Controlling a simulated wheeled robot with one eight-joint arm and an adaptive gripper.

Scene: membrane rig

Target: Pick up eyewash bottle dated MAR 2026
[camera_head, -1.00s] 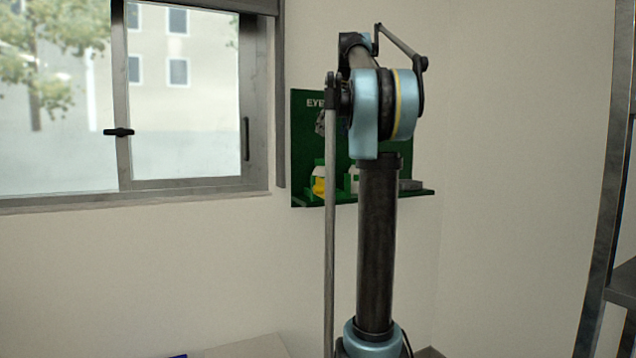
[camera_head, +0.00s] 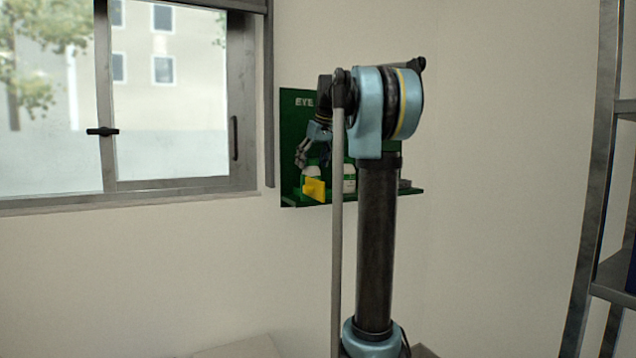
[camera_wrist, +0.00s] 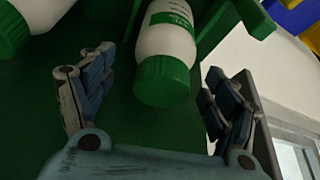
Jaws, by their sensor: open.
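Two white eyewash bottles with green caps show in the wrist view. One bottle (camera_wrist: 165,45) lies between my finger lines, cap towards my palm, with green print on its label. The other bottle (camera_wrist: 30,18) is at the upper left, outside my left finger. I cannot read a date on either. In the head view, white bottles (camera_head: 349,180) stand on the green eyewash station's shelf, partly hidden by my arm. My gripper (camera_wrist: 158,65) is open, its fingers apart on either side of the middle bottle; I see no grip on it. In the head view my gripper (camera_head: 301,154) is at the station's left part.
The green eyewash station (camera_head: 291,120) is fixed to the wall, with a shelf lip (camera_head: 410,191) along its bottom. A yellow piece (camera_head: 314,189) is at the shelf's left front. A window (camera_head: 180,100) is to the left and a metal rack (camera_head: 595,200) to the right.

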